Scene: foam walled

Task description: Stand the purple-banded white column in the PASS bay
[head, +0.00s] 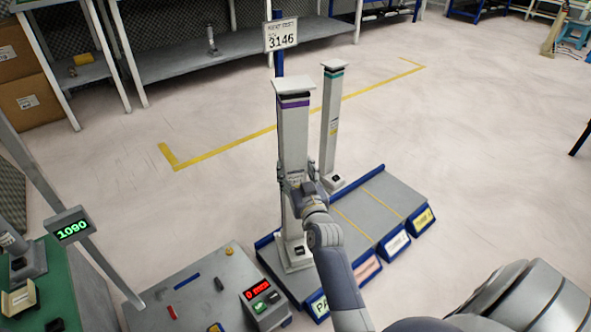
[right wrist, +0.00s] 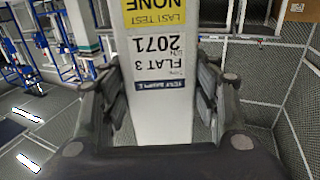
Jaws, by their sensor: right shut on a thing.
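The purple-banded white column (head: 293,135) is tall and looks upright in the head view. Its foot (head: 295,256) is at the leftmost bay, whose front label, partly hidden by my arm, reads "PA" (head: 319,305). I cannot tell whether the foot bears fully on the bay floor. My right gripper (head: 299,186) is shut on the column around its lower middle. In the right wrist view the column's labelled face (right wrist: 165,60) stands between the fingers (right wrist: 163,100), its print upside down. My left gripper is not in view.
A teal-banded white column (head: 331,125) stands behind and right of the held one. The bays to the right (head: 375,207) are empty, split by yellow lines. A grey bench with a red-display box (head: 264,301) is at the front left.

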